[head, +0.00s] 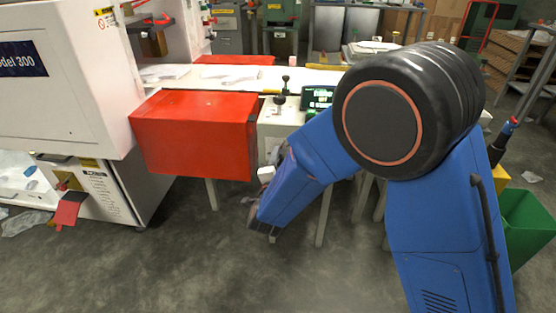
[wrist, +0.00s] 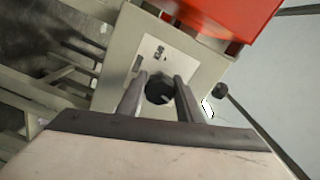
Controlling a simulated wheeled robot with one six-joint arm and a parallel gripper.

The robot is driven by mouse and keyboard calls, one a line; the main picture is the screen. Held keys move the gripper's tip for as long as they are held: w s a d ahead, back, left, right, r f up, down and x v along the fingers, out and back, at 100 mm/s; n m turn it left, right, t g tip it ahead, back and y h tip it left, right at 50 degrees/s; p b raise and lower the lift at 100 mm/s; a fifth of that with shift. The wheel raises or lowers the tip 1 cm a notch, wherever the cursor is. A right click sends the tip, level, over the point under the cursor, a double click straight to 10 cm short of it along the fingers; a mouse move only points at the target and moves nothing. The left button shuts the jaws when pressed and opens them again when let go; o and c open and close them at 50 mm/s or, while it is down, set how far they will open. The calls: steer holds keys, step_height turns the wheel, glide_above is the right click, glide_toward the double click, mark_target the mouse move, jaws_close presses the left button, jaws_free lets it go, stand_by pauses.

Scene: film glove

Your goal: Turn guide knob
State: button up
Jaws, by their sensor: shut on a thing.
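In the wrist view the round black guide knob (wrist: 158,91) sits on a pale panel (wrist: 207,65) of the machine, with a light mark on its face. My gripper (wrist: 160,82) has one finger on each side of the knob and is shut on it. How firmly the fingertips touch the knob's sides is hard to see.
A small black knob (wrist: 219,91) sticks out to the right of the panel. A lit display (head: 318,97) and a black-topped lever (head: 279,100) stand above the work area. A white machine cabinet (head: 70,105) is at the left. A green bin (head: 527,222) stands at the right. The front floor is clear.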

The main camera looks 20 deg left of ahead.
steer(key=m, duration=0.3)
steer(key=shift+f+m, duration=0.1)
steer(key=shift+m, duration=2)
steer(key=o, duration=1)
steer(key=shift+o, duration=0.2)
steer(key=shift+s, duration=0.15)
steer(key=v, duration=1.7)
steer(key=shift+s, duration=0.1)
